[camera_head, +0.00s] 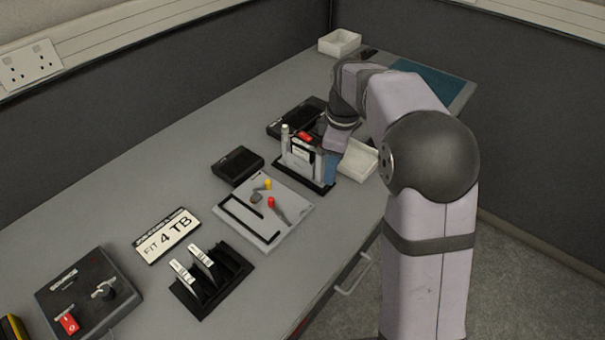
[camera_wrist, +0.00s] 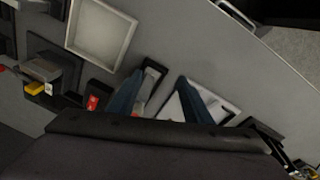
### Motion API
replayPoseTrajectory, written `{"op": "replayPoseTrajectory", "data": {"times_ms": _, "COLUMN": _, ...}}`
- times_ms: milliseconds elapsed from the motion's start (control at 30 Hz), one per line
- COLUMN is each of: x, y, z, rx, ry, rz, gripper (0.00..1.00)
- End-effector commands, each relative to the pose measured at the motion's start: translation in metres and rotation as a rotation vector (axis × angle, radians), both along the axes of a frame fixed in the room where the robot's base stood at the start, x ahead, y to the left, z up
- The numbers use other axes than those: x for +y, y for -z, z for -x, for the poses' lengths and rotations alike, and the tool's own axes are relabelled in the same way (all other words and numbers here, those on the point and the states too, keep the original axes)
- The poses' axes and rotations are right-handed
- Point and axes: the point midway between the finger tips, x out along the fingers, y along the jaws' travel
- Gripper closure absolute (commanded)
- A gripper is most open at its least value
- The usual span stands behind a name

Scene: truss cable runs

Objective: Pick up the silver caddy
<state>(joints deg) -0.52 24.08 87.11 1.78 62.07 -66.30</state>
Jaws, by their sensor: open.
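A silver-grey block with a red top part and a dark front, which looks like the silver caddy (camera_head: 301,158), stands upright in a black-based dock (camera_head: 311,184) in the head view. My gripper (camera_head: 331,162) is down at the dock's right side, its blue fingers partly hidden behind my wrist. In the wrist view my gripper (camera_wrist: 160,86) shows two blue fingers spread apart over the dark and pale dock parts. Nothing is clearly held between them. Whether the fingers touch the caddy cannot be told.
A white open tray (camera_head: 358,159) stands close right of the dock. A black box (camera_head: 237,164) and a grey panel with red and yellow levers (camera_head: 262,222) lie to the left.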

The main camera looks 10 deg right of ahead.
Motion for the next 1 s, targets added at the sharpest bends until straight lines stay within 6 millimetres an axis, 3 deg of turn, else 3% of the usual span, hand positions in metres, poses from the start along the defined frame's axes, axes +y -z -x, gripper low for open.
{"op": "replayPoseTrajectory", "data": {"times_ms": 100, "x": 0.003, "y": 0.007, "z": -0.019, "rx": -0.019, "ry": -0.074, "rz": -0.004, "gripper": 0.55}}
{"op": "replayPoseTrajectory", "data": {"times_ms": 433, "x": 0.042, "y": -0.013, "z": -0.055, "rx": -0.095, "ry": 0.286, "rz": -0.271, "gripper": 0.55}}
{"op": "replayPoseTrajectory", "data": {"times_ms": 667, "x": 0.048, "y": -0.016, "z": -0.062, "rx": -0.103, "ry": 0.349, "rz": -0.321, "gripper": 0.55}}
{"op": "replayPoseTrajectory", "data": {"times_ms": 1000, "x": 0.053, "y": 0.003, "z": -0.068, "rx": -0.102, "ry": 0.346, "rz": -0.319, "gripper": 0.55}}
